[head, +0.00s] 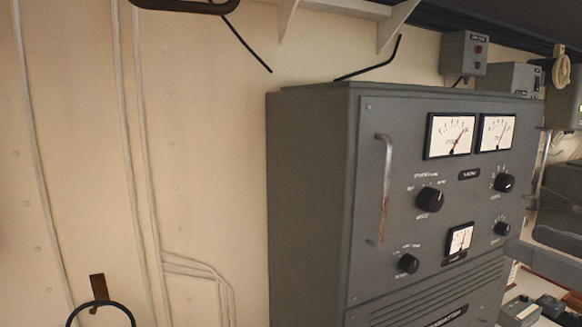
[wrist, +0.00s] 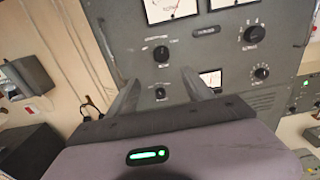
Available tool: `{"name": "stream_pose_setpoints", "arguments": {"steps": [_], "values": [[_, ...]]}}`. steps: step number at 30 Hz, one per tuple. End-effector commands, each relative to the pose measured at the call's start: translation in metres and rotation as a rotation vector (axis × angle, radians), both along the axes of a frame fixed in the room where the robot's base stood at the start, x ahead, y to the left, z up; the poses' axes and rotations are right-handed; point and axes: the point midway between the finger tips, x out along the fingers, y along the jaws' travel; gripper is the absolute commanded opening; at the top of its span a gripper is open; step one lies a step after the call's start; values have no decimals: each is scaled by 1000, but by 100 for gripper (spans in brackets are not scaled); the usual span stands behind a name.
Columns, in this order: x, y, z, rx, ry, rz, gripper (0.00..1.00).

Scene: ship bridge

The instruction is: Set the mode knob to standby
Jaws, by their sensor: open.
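The mode knob (head: 430,199) is a round black knob on the left part of a grey cabinet's front panel, with small white labels around it. It also shows in the wrist view (wrist: 161,53), above the gap between my fingers. Its pointer setting is too small to tell. My gripper (wrist: 161,78) is open and empty, its two fingers reaching toward the panel. The mode knob appears free of both fingers. I do not make out my gripper in the head view.
The grey cabinet (head: 305,190) has a vertical handle (head: 383,190) left of the mode knob. A smaller knob (head: 408,264) sits below it. Small grey boxes (head: 464,54) are at the upper right.

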Motion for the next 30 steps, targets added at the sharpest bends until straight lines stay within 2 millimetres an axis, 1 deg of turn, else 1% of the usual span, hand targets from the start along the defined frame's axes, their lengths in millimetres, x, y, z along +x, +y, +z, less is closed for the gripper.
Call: {"name": "stream_pose_setpoints", "arguments": {"steps": [2, 5, 12, 15, 18, 21, 24, 30], "values": [[4, 0, 1, 4, -1, -5, 60], [25, 9, 0, 3, 0, 0, 60], [95, 35, -1, 4, 0, 3, 60], [122, 44, -2, 3, 2, 1, 60], [141, 51, -2, 3, 1, -1, 60], [154, 55, -3, 2, 1, -3, 60], [160, 57, -4, 1, 2, -5, 60], [162, 58, -4, 1, 2, -6, 60]]}}
